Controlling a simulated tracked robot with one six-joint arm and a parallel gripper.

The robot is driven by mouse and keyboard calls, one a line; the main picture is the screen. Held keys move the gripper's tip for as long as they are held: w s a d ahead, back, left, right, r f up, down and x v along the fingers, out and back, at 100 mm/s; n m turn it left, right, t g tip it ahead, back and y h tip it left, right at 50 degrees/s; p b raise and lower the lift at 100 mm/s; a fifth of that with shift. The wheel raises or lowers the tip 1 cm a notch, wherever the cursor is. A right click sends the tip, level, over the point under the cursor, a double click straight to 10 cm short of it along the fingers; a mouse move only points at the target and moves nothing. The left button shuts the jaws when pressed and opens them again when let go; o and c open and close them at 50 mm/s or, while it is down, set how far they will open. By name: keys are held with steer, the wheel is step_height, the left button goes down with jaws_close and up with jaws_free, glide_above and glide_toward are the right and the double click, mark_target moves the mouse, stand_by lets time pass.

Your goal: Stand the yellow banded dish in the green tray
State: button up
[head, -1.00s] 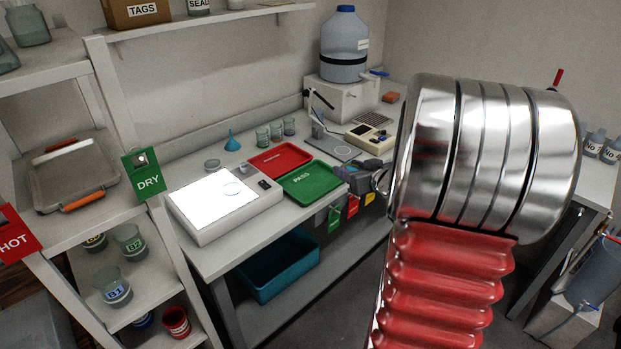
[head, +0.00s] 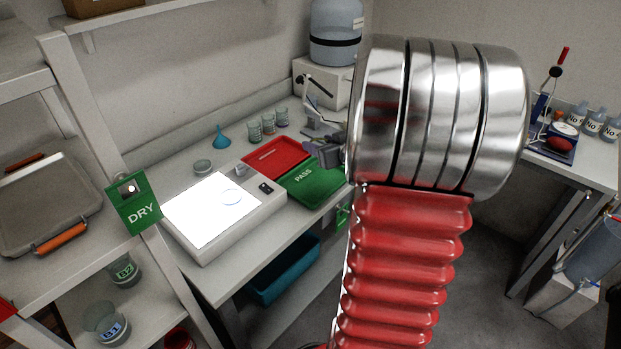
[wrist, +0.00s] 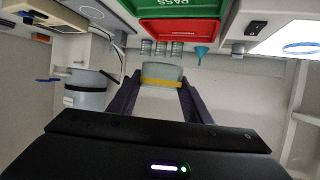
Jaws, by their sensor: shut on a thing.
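The yellow banded dish (wrist: 162,76), a clear glass dish with a yellow band, is held between the two dark fingers of my gripper (wrist: 158,95) in the wrist view. My gripper also shows in the head view (head: 322,152), partly behind my arm, and I cannot make out the dish there. The green tray (head: 318,187), marked PASS, lies on the bench below and in front of my gripper in the head view. In the wrist view, the green tray (wrist: 165,7) is at the top edge, and the dish appears apart from it.
A red tray (head: 272,156) lies behind the green tray. A lit panel box (head: 212,207) stands to its left. Several glass beakers (head: 268,124) and a blue funnel (head: 221,137) stand near the wall. A large water container (head: 335,30) stands at the back.

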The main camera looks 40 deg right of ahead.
steer(key=shift+w, duration=0.15)
steer(key=shift+d, duration=0.1)
steer(key=shift+d+f, duration=0.1)
steer(key=shift+f, duration=0.1)
steer(key=n+y, duration=0.1)
glide_above(318, 184)
steer(key=shift+f, duration=2.25)
steer(key=shift+f, duration=3.1)
steer(key=shift+f, duration=0.1)
